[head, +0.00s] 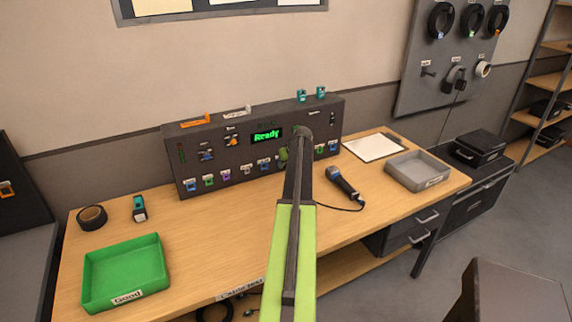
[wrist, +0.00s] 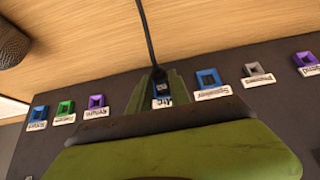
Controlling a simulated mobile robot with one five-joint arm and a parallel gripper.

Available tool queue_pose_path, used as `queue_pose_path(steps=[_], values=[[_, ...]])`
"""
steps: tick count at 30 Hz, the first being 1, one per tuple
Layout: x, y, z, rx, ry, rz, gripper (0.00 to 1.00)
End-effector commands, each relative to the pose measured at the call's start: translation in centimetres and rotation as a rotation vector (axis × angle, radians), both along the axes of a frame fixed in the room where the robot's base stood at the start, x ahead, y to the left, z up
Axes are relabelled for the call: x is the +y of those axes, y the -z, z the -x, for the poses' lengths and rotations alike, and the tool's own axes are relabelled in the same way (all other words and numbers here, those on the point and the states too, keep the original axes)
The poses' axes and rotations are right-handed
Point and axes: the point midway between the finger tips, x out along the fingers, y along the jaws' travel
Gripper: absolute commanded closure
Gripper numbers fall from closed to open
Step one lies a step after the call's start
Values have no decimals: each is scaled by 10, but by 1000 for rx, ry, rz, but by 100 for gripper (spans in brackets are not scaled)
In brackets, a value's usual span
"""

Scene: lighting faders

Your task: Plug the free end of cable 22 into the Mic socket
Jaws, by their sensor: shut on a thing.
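My gripper (head: 284,156) is at the front face of the dark console, mostly hidden behind my arm in the head view. In the wrist view my gripper (wrist: 160,86) is shut on the plug end of a black cable (wrist: 147,40), which runs up and away between the fingers. No number on the cable can be read. The blue Mic socket (wrist: 161,90) is right at the fingertips, with its label (wrist: 164,103) upside down and partly covered. The plug looks lined up with or touching the socket; I cannot tell whether it is inside.
The console (head: 222,150) carries a row of coloured labelled sockets and a green "Ready" display (head: 267,135). A green tray (head: 87,301), grey tray (head: 441,180) and clipboard (head: 372,147) also stand there. The bench middle is clear.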

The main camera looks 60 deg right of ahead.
Motion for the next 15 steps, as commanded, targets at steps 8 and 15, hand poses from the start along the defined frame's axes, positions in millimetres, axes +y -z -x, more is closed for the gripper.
queue_pose_path(steps=[8, 15], values=[[-1, -1, -2, -5, 1, 5, 51], [-1, -1, -1, -4, 1, 4, 51]])
